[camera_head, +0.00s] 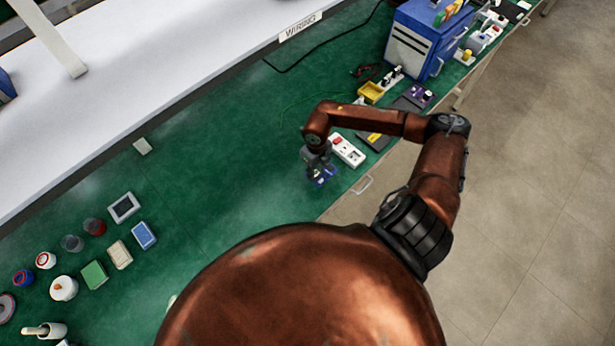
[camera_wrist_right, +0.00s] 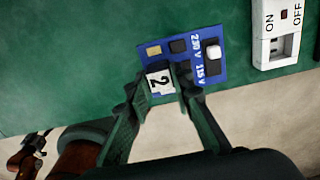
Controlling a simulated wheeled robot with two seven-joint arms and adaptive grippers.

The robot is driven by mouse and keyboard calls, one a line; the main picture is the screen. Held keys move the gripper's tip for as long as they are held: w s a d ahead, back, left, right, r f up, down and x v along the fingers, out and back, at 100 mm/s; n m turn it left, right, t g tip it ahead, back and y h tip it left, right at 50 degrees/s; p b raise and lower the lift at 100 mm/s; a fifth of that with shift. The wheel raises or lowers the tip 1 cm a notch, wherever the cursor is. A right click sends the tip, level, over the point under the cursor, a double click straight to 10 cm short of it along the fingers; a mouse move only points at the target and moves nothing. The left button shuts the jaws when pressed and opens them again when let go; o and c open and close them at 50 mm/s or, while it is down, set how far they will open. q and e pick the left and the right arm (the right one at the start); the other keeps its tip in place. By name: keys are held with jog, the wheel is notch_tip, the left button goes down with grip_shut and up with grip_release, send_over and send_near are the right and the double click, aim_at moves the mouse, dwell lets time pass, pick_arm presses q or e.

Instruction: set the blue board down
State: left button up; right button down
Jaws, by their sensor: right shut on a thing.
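The blue board (camera_head: 324,177) is at the front part of the green bench, under my right gripper (camera_head: 316,160). In the right wrist view the blue board (camera_wrist_right: 208,44) carries the labels "230 V" and "115 V", a white knob, a black block and a tan block. A white tag marked "2" (camera_wrist_right: 160,82) shows at its near end, between the fingers of my right gripper (camera_wrist_right: 160,85). The fingers are closed on the board's near end. I cannot tell whether the board touches the bench. My left gripper is not in view.
A white ON/OFF switch box (camera_wrist_right: 278,38) lies right of the board and also shows in the head view (camera_head: 347,150). Small containers and blocks, such as a green block (camera_head: 94,275), stand at left. The bench middle (camera_head: 220,165) is clear. The front edge is close to the board.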

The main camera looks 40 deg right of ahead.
jog(key=f, duration=0.1)
jog(key=w+a+f, duration=0.1)
jog(key=w+f, duration=0.1)
jog(key=shift+w+a+f, duration=0.15)
jog(key=shift+a, duration=0.15)
notch_tip(320, 180, down, 2)
jog(key=shift+a+f+p, duration=0.1)
jog(key=shift+f+p, duration=0.05)
jog(key=shift+p, duration=0.4)
jog(key=shift+w+f, duration=0.1)
jog(key=shift+f, duration=0.45)
jog(key=c, duration=2.2)
grip_release()
jog(key=shift+f, duration=0.15)
jog(key=o, duration=0.5)
